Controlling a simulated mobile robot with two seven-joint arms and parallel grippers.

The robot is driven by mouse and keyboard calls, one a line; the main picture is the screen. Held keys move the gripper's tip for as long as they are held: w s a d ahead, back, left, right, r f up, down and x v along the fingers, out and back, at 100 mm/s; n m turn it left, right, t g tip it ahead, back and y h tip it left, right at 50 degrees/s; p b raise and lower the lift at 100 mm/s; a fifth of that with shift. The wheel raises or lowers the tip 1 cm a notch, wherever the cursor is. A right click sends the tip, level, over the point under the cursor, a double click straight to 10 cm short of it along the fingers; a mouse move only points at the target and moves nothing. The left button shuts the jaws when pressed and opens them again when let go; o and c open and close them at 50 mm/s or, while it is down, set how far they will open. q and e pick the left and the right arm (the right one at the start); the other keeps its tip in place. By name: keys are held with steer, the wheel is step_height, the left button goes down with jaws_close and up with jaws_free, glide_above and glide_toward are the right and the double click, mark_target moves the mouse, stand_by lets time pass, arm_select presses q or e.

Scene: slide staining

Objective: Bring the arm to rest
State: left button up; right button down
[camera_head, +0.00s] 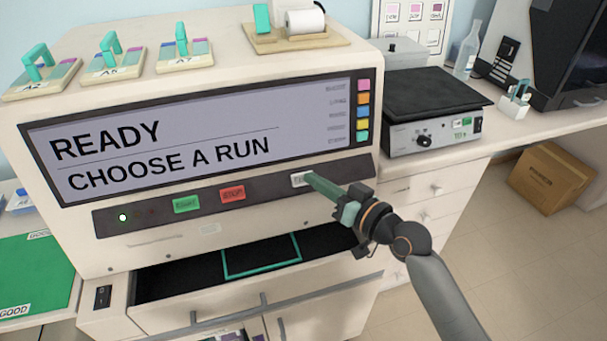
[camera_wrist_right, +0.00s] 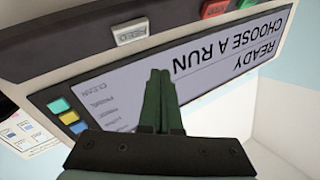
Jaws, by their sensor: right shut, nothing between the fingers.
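My right gripper (camera_head: 310,178) is shut, with its green fingers together and nothing between them. Its fingertips are in front of the stainer's button panel, by the grey button (camera_head: 298,180) at the right end. In the right wrist view, the closed fingertips (camera_wrist_right: 160,73) show over the screen, and the grey button (camera_wrist_right: 131,32) is apart from them in the picture. The stainer's screen (camera_head: 200,130) reads "READY" and "CHOOSE A RUN". My left gripper is not in view.
A green button (camera_head: 187,204) and red button (camera_head: 233,193) sit left on the panel. Below, an open dark drawer (camera_head: 180,277) has a teal outline. Several slide racks stand on top. A hotplate (camera_head: 430,95) is right. Open floor (camera_head: 530,250) lies right of my arm.

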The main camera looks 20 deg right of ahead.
stand_by(0.6)
steer(key=s+f+g+h, duration=0.2)
steer(key=s+f+g, duration=0.1)
steer(key=s+f, duration=0.8)
steer(key=s+f+g+h, duration=0.3)
steer(key=s+f, duration=0.9)
steer(key=f, duration=0.5)
steer(key=shift+s+d+f+n, duration=0.25)
steer(key=shift+d+f+n, duration=0.05)
steer(key=shift+f+n, duration=0.1)
